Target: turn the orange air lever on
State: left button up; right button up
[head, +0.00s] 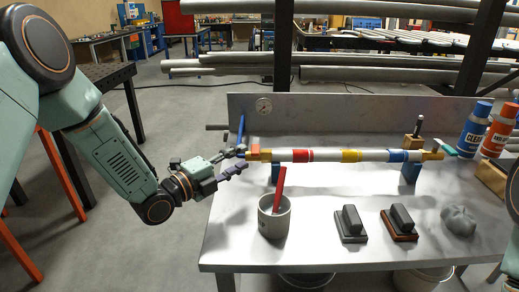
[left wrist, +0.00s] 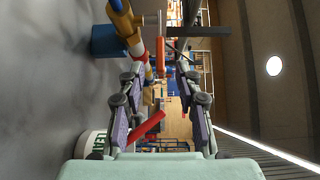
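The orange air lever (head: 254,146) is at the left end of the striped pipe (head: 330,155), beside its yellow end fitting. In the left wrist view the orange lever (left wrist: 161,52) shows ahead, between the lines of my fingers. My left gripper (head: 243,160) is open at the left end of the pipe, just left of the lever. In the left wrist view its two fingers (left wrist: 168,85) are spread wide with nothing held between them. I cannot tell whether a fingertip touches the lever. My right gripper is not in view.
A grey cup (head: 274,220) with a red stick (head: 279,190) stands just below my left gripper. Two dark-handled blocks (head: 350,224), (head: 400,223) and a grey crumpled cloth (head: 458,220) lie in front. Blue (head: 475,128) and red bottles (head: 499,130) stand right.

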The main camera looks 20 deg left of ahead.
aim_at(256, 149)
pick_arm(q)
jog(key=x, duration=0.5)
jog(key=shift+w+d, duration=0.1)
jog(key=shift+d, duration=0.15)
jog(key=shift+w+b, duration=0.3)
jog(key=shift+w, duration=0.05)
jog(key=shift+d, duration=0.15)
jog(key=c, duration=0.3)
grip_shut()
